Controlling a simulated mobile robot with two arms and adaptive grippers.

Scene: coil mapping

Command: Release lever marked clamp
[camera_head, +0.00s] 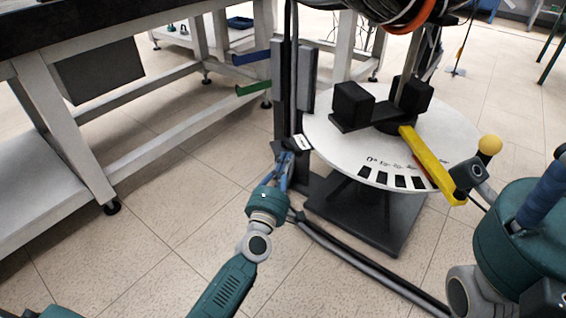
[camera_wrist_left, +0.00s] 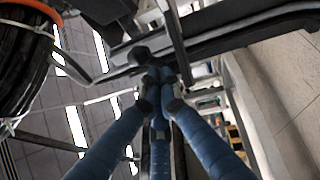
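A black lever (camera_head: 298,143) with a white label sticks out from the dark upright post, below a blue lever (camera_head: 252,57) and a green lever (camera_head: 254,88). The label's lettering is too small to read. My left gripper (camera_head: 286,160) is at the black lever's end, its blue fingers pointing up at it. In the left wrist view the fingers of my left gripper (camera_wrist_left: 158,76) come together on the lever's dark end (camera_wrist_left: 140,55). The fingers cover part of the lever. My right gripper (camera_head: 520,190) is partly in view at the right edge; its opening is unclear.
A white round turntable (camera_head: 440,125) with black blocks, a yellow bar (camera_head: 428,160) and a yellow ball knob (camera_head: 489,145) stands right of the post. A large black coil (camera_head: 385,8) hangs above. A grey-framed bench (camera_head: 55,120) is at left; the floor before it is clear.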

